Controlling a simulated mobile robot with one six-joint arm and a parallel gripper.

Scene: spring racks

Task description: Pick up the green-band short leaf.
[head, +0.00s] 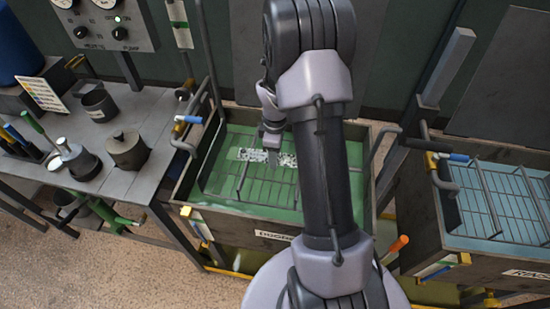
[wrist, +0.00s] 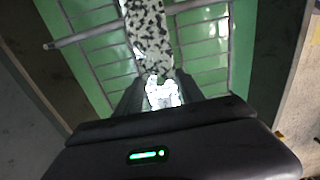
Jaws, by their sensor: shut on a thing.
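A flat strip (head: 250,155), pale with dark speckles, shows over the wire rack in the green tank; I take it for the leaf. In the wrist view the strip (wrist: 150,32) runs away from my gripper (wrist: 160,96), whose fingers are shut on its near end. That end looks bright white between the fingertips. No green band can be made out. In the head view my gripper (head: 272,142) is over the tank, partly hidden by my arm. I cannot tell whether the strip touches the rack.
The tank (head: 245,209) has green liquid and a wire rack (head: 262,184). A second tank (head: 440,225) with bluish liquid and a rack stands at the right. A bench (head: 150,170) with pots and tools is at the left. A control panel (head: 103,22) is at the back left.

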